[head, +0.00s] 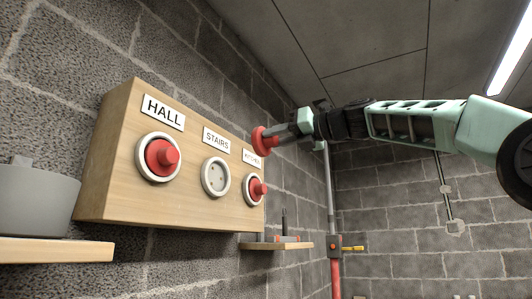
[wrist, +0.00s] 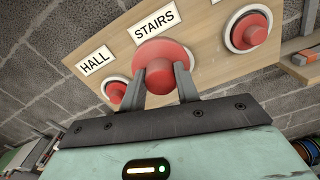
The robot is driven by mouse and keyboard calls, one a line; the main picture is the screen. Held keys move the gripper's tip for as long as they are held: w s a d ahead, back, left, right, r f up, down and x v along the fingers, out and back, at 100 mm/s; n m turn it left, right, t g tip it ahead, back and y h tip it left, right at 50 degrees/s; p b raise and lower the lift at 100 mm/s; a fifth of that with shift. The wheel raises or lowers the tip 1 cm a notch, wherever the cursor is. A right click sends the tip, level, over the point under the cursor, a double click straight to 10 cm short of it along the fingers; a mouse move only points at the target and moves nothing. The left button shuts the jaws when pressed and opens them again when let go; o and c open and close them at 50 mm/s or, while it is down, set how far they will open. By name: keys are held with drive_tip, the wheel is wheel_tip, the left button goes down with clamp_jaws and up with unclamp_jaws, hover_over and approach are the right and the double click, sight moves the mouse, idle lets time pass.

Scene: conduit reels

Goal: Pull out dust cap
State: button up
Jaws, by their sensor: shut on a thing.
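The STAIRS socket (head: 215,177) is bare, a white ring around a grey face with small holes. Red dust caps sit in the HALL socket (head: 158,158) and the right-hand socket (head: 253,189). My gripper (head: 273,136) is shut on a red dust cap (head: 262,141), held clear of the box. In the wrist view, the held cap (wrist: 160,74) sits between both fingers and hides the STAIRS socket.
A grey container (head: 38,200) stands on a wooden shelf (head: 55,251) at left. A small shelf (head: 277,245) with tools is below the box at right. A red and grey pipe (head: 331,200) runs down the wall. Space in front of the box looks open.

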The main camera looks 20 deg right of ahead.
drive_tip(key=b+v, duration=0.5)
drive_tip(key=v, duration=0.2)
idle(1.2)
idle(0.5)
